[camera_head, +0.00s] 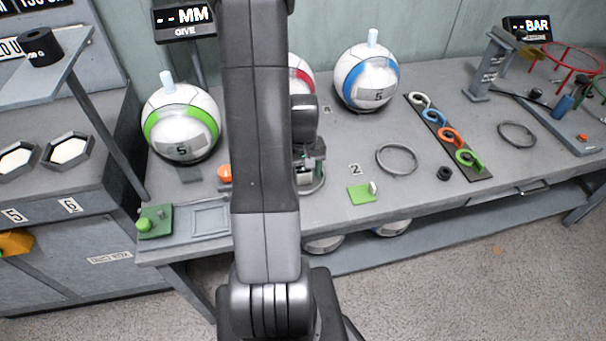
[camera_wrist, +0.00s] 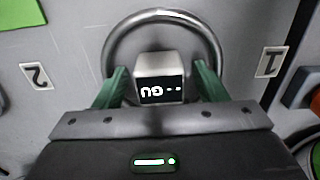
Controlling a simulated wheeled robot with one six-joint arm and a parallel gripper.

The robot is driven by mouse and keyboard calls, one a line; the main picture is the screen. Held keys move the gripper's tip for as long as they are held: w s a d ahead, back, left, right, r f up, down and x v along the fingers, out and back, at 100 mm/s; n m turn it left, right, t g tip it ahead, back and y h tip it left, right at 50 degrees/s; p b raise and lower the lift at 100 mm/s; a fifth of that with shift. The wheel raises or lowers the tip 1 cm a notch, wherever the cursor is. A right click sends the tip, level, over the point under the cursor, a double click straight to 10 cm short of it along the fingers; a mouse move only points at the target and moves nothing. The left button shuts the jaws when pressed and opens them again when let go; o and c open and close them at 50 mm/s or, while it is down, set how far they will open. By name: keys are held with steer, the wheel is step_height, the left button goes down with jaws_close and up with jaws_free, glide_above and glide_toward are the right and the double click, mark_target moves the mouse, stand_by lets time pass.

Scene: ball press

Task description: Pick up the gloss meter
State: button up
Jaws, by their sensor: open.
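The gloss meter (camera_wrist: 160,68) is a small pale box with a black display reading "-- GU", upside down in the wrist view. It stands inside a grey metal ring (camera_wrist: 200,27) on the bench. My gripper (camera_wrist: 160,82) is open, with one green finger on each side of the meter. I cannot tell whether either finger touches it. In the head view my arm covers most of this spot, and only part of the gripper shows beside the arm.
A green-striped ball (camera_head: 182,123) stands left of my arm and a blue-striped ball (camera_head: 366,78) stands behind, to the right. An orange button (camera_head: 224,173) is close by on the left. An empty ring (camera_head: 397,159) and a green pad (camera_head: 361,193) lie to the right.

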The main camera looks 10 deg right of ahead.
steer(key=c, duration=1.1)
